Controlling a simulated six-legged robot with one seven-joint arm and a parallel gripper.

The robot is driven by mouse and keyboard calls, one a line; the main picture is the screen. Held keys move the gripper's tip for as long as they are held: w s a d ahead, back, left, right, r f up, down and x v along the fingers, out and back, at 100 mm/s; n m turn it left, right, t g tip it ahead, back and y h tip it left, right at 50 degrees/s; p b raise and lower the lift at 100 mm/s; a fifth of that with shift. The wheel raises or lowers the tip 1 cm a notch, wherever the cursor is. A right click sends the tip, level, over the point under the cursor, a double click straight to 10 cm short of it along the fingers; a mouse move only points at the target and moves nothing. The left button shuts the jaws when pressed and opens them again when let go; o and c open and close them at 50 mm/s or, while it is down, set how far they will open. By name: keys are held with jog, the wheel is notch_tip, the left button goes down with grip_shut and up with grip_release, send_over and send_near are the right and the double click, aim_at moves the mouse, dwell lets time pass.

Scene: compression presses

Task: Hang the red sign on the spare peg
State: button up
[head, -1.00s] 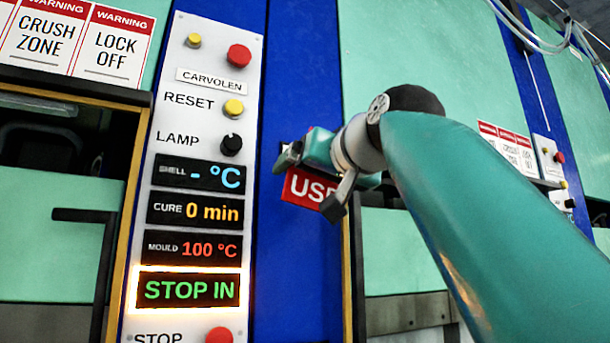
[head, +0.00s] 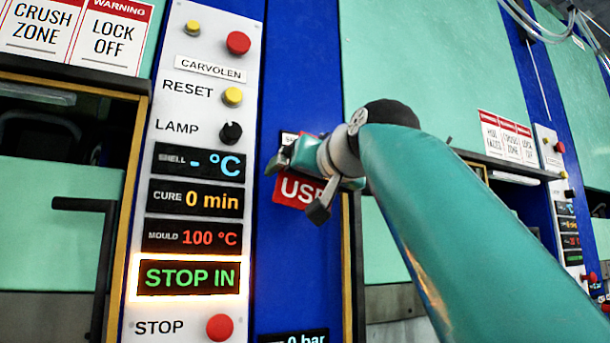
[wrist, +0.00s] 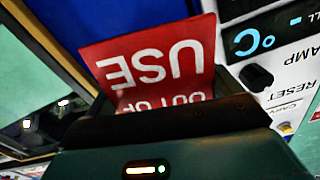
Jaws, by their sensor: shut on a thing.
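My gripper (head: 297,187) is shut on the red sign (head: 296,192), in front of the blue upright to the right of the control panel. The sign shows white lettering, with "USE" partly covered by a finger in the head view. In the wrist view the sign (wrist: 150,58) appears upside down, reading "OUT OF USE" with its lower lines partly hidden by my gripper (wrist: 165,120).
The white control panel (head: 190,110) with buttons, a lamp knob and displays stands left of my gripper. A lit "STOP IN" display (head: 188,277) is on it. A dark press opening (head: 60,130) lies further left. Another panel (head: 562,210) stands at the right.

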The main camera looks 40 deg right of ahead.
dwell(0.4)
jog(key=o, duration=0.7)
jog(key=v, duration=1.4)
jog(key=shift+w, duration=0.1)
